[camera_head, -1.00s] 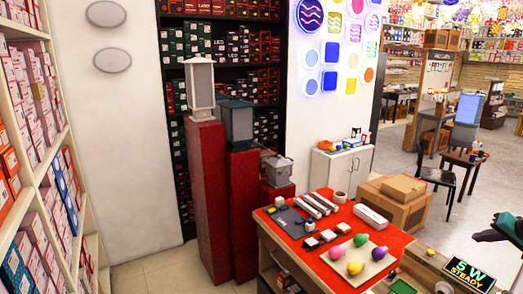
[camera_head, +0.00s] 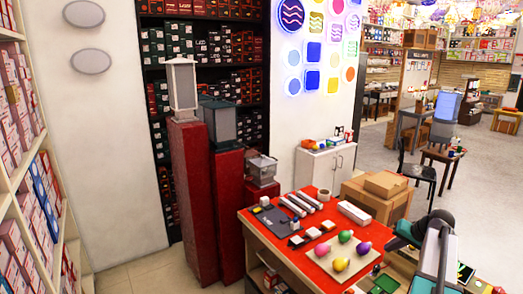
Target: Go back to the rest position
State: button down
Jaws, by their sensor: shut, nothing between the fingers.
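My gripper (camera_head: 392,243) shows at the lower right, dark and small, at the end of my grey and black arm. It is shut and empty. It is over or in front of the right end of the red-topped table (camera_head: 318,268), close in the picture to the colored bulbs. I cannot tell its exact height. Part of my arm is cut off by the bottom of the picture.
On the table, a pale board holds several bulbs, including a pink one (camera_head: 346,236) and a green one (camera_head: 331,253). White tubes and a grey tray (camera_head: 271,219) lie behind. Cardboard boxes (camera_head: 372,203) stand behind right. Open floor (camera_head: 480,185) lies beyond.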

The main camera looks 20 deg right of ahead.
jog(key=w+a+f+n+g, duration=0.15)
jog(key=a+f, duration=0.45)
jog(key=a, duration=0.7)
jog(key=a+f+n+g, duration=0.2)
jog(key=a+f, duration=0.5)
jog(key=a, duration=0.6)
jog(key=w+a+f+n+g, duration=0.15)
jog(key=a+f, duration=0.45)
jog(key=a, duration=0.7)
jog(key=s+a+f+n+g+h, duration=0.1)
jog(key=s+a+f+n, duration=0.2)
jog(key=a, duration=0.4)
jog(key=s+a+f+g, duration=0.1)
jog(key=s+a+f, duration=0.2)
jog(key=s+a, duration=0.25)
jog(key=s+f+g+b, duration=0.5)
jog(key=s+f+b, duration=0.5)
jog(key=s+f, duration=1.5)
notch_tip(320, 180, down, 3)
jog(key=shift+s+a+f+g, duration=0.15)
jog(key=shift+a+g, duration=0.1)
jog(key=shift+g, duration=0.15)
